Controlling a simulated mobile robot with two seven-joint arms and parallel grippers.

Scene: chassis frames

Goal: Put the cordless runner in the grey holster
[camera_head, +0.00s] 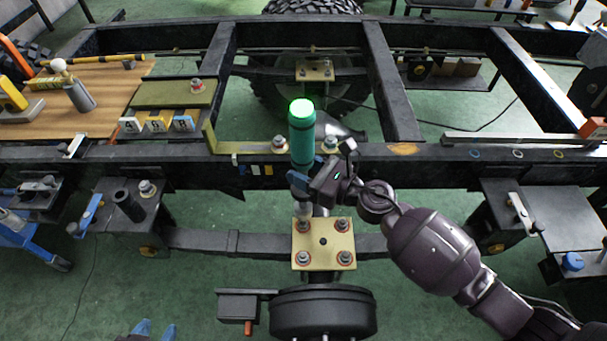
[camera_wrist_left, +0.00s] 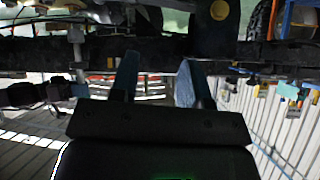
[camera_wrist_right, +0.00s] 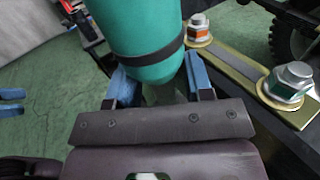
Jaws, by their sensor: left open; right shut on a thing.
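The cordless runner (camera_head: 302,143) appears to be the teal cylinder with a black band and a glowing green top. It looks roughly upright, in front of the near chassis rail. My right gripper (camera_head: 304,181) is shut on it below the teal body; the right wrist view shows its teal body (camera_wrist_right: 140,40) just beyond the blue-tipped fingers (camera_wrist_right: 160,80). Its lower end is partly hidden. A dark grey tube (camera_head: 128,206) on a bracket at the left may be the grey holster. My left gripper (camera_head: 155,330) is open and empty at the bottom edge; it also shows in the left wrist view (camera_wrist_left: 160,78).
A brass-coloured plate (camera_head: 323,245) with several bolts lies below the runner. Bolts on a yellowish strip (camera_wrist_right: 240,70) stand beside it. The near rail (camera_head: 430,160) crosses the view. A wooden board (camera_head: 85,105) with tools lies at the upper left.

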